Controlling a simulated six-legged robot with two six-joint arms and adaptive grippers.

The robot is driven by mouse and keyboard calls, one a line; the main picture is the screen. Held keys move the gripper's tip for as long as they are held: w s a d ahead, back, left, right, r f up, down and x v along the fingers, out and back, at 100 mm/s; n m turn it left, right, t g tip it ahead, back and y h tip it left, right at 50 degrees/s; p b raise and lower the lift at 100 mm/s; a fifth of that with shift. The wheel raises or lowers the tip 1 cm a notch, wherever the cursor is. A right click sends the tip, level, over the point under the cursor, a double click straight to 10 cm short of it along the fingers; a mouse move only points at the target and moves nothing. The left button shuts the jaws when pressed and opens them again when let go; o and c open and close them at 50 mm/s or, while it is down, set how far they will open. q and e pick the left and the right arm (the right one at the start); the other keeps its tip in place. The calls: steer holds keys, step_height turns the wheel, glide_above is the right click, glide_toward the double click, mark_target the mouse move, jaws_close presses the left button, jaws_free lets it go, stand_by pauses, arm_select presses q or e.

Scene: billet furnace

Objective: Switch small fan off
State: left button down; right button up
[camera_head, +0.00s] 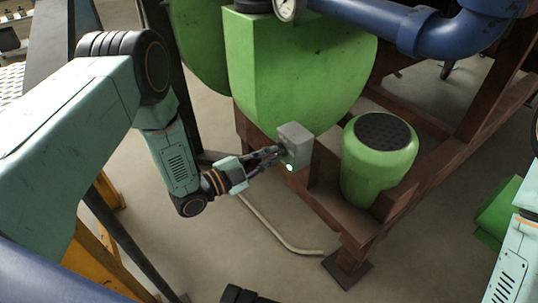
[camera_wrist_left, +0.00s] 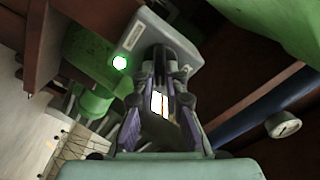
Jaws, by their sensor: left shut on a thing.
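A small grey switch box (camera_head: 297,142) sits on the brown frame below the big green housing, with a lit green lamp on it. It also shows in the left wrist view (camera_wrist_left: 148,32), with the green lamp at its lower left. My left gripper (camera_head: 277,152) reaches it from the left and is shut on the switch at its face. In the left wrist view the fingers (camera_wrist_left: 172,62) come together against the box and hide the switch itself, so its position cannot be told. A green motor-like unit with a black perforated top (camera_head: 380,155), possibly the small fan, stands right of the box.
The large green housing (camera_head: 290,70) rises directly behind the box. A blue pipe (camera_head: 430,32) with a gauge (camera_head: 288,8) runs above. Brown beams (camera_head: 345,215) surround the unit. Part of my right arm shows at the right edge. The floor in front is mostly open.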

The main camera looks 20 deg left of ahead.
arm_select(q)
steer(key=n+p, duration=0.1)
steer(key=n, duration=0.4)
steer(key=n+p, duration=0.1)
steer(key=n, duration=0.4)
steer(key=shift+w+a, duration=0.1)
steer(key=shift+a, duration=0.1)
steer(key=shift+n, duration=0.3)
steer(key=c, duration=1.4)
jaws_free()
steer(key=v, duration=0.7)
steer(key=shift+a, duration=0.1)
